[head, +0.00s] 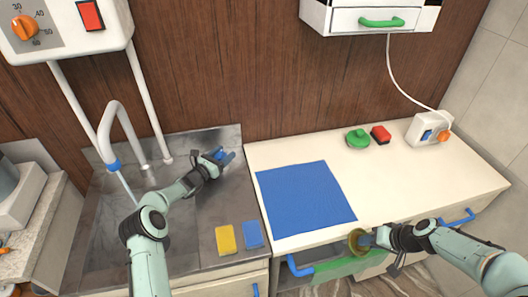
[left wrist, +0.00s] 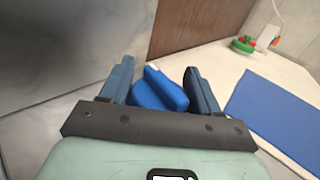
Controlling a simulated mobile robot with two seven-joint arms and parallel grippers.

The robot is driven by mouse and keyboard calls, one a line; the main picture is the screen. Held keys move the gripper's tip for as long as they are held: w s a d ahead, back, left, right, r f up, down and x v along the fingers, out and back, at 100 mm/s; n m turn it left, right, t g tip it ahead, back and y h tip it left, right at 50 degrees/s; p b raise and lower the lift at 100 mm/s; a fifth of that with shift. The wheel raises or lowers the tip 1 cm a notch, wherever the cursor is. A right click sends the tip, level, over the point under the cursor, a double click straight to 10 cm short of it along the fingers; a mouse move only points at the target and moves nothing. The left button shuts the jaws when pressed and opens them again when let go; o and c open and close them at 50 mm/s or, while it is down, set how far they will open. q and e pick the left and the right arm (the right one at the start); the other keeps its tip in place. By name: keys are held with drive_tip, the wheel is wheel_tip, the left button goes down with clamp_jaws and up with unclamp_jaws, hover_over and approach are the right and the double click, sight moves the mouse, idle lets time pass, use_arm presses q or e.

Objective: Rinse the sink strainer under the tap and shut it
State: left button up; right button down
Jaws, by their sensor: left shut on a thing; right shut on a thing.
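The tap (head: 108,125) is a pale bent pipe with a blue collar, over the grey metal sink (head: 100,215). A thin pale stream (head: 126,187) shows under its spout. My left gripper (head: 225,156) is right of the spout, by the back wall. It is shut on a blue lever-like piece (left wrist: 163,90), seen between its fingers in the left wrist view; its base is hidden. My right gripper (head: 366,240) is shut on a round brass-yellow piece (head: 355,241), apparently the strainer, at the counter's front edge, far right of the sink.
A yellow sponge (head: 226,239) and a blue sponge (head: 252,234) lie right of the sink. A blue mat (head: 305,197) covers part of the white counter (head: 400,180).

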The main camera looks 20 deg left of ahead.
use_arm(q)
drive_tip(key=shift+w+r, duration=0.1)
drive_tip(key=shift+r, duration=0.05)
drive_tip(key=o, duration=0.8)
drive_tip(key=shift+c, duration=0.2)
drive_tip(key=shift+o, duration=1.1)
use_arm(e)
drive_tip(key=shift+w, duration=0.1)
